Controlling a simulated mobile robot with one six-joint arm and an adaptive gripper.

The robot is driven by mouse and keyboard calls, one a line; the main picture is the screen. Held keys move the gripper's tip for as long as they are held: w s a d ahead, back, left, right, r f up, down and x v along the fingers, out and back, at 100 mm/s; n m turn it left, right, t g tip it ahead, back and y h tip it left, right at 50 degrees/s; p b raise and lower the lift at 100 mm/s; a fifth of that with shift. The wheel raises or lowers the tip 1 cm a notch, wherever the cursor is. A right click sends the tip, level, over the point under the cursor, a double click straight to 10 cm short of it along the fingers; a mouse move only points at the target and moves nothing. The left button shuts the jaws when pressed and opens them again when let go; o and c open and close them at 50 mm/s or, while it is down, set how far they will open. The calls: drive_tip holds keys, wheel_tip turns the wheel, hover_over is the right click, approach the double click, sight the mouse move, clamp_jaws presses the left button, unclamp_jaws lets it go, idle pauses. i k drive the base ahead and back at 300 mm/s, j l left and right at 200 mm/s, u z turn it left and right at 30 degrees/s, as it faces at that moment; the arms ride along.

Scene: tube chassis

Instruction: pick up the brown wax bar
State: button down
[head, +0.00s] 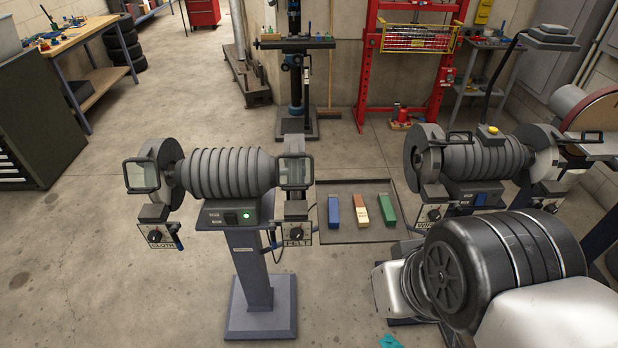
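The brown wax bar (360,214), tan and reddish-brown in patches, lies in a shallow dark tray (362,235) between two bench grinders. A blue bar (334,209) lies to its left and a green bar (386,209) to its right, with small gaps between them. Nothing covers the brown bar in the head view. My gripper does not show in this view. A large black and silver body at the lower right looks like part of my arm, but I cannot be sure.
The left pedestal grinder (226,173), with a green light, stands just left of the tray. The right grinder (476,157) stands close on the tray's right. Behind the tray are a drill-press-like stand (295,85) and a red press frame (370,60). Open concrete floor lies behind the tray.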

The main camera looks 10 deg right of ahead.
sight(362, 218)
drive_tip(key=i+l+z, duration=0.1)
drive_tip(key=i, duration=0.4)
drive_tip(key=i+l, duration=0.25)
drive_tip(key=i, duration=0.2)
drive_tip(key=z, duration=0.05)
